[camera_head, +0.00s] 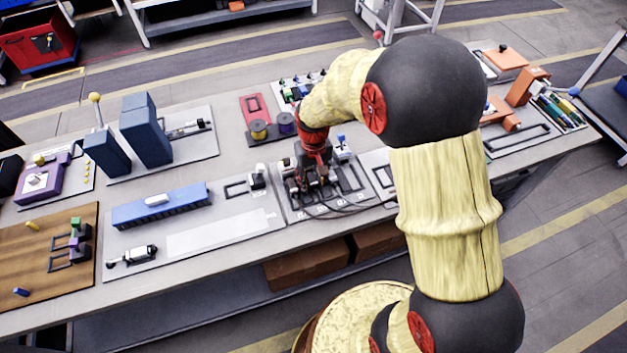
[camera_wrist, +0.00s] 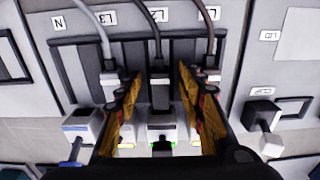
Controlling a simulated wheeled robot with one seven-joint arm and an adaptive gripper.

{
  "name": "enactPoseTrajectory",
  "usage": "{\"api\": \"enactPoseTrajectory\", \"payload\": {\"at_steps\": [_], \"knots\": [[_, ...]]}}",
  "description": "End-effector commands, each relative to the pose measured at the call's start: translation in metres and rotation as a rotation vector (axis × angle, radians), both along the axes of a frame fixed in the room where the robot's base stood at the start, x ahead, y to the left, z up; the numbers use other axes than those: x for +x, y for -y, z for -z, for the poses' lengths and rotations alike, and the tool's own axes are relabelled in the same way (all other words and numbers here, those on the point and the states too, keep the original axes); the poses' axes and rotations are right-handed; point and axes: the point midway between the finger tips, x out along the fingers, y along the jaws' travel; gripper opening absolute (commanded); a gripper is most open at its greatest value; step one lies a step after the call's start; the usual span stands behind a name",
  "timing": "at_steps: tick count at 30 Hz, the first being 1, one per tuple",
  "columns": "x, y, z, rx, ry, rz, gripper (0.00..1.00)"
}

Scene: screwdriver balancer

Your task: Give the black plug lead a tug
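In the wrist view, a black plug lead (camera_wrist: 154,42) runs down from the top middle into a dark plug (camera_wrist: 159,92). A grey lead (camera_wrist: 97,38) is on its left and a brown lead (camera_wrist: 208,40) on its right, each ending at a plug. My gripper (camera_wrist: 159,82) is open, with yellow-and-black fingers on either side of the middle plug. A gap shows between each finger and this plug. In the head view my gripper (camera_head: 314,175) is down over the connector panel (camera_head: 290,212); its fingertips are hard to make out there.
Labels L3 (camera_wrist: 107,18) and N (camera_wrist: 58,22) sit by the leads. A module with a blue handle (camera_wrist: 75,150) stands at left and a white-knobbed lever (camera_wrist: 268,142) at right. A blue rail box (camera_head: 160,205) lies left of the panel; spools (camera_head: 272,128) stand behind.

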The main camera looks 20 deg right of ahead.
Motion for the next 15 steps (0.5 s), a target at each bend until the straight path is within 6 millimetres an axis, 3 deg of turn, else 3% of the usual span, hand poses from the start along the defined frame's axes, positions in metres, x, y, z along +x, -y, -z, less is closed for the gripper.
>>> {"api": "enactPoseTrajectory", "payload": {"at_steps": [5, 15], "knots": [[0.001, 0.0, -0.013, 0.0, 0.003, 0.0, 0.39], [0.001, 0.0, -0.079, 0.0, 0.004, 0.0, 0.39]]}}
